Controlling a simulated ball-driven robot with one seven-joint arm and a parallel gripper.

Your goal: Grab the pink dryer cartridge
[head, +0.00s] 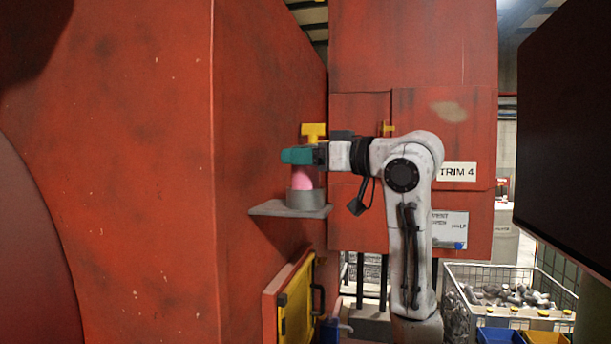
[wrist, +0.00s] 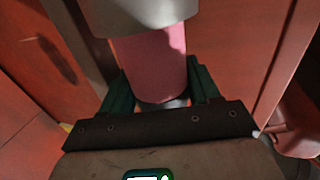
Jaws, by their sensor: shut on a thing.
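The pink dryer cartridge (head: 302,179) stands upright, its lower end in a grey round cup (head: 305,199) on a small grey shelf (head: 272,209) at the side of the red machine. My gripper (head: 299,156) reaches in from the right, with teal fingers at the cartridge's upper part. In the wrist view, the pink cartridge (wrist: 157,64) lies between the two teal fingers (wrist: 158,88), and my gripper is shut on it. A pale grey round part (wrist: 140,14) covers one end of the cartridge there. My fingers hide the cartridge's top in the head view.
A yellow fitting (head: 313,131) shows just above my gripper. Red machine walls (head: 270,90) stand left and behind. Below the shelf is a yellow-framed panel (head: 296,305). A wire basket of metal parts (head: 508,292) and a dark screen-like panel (head: 568,130) are at right.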

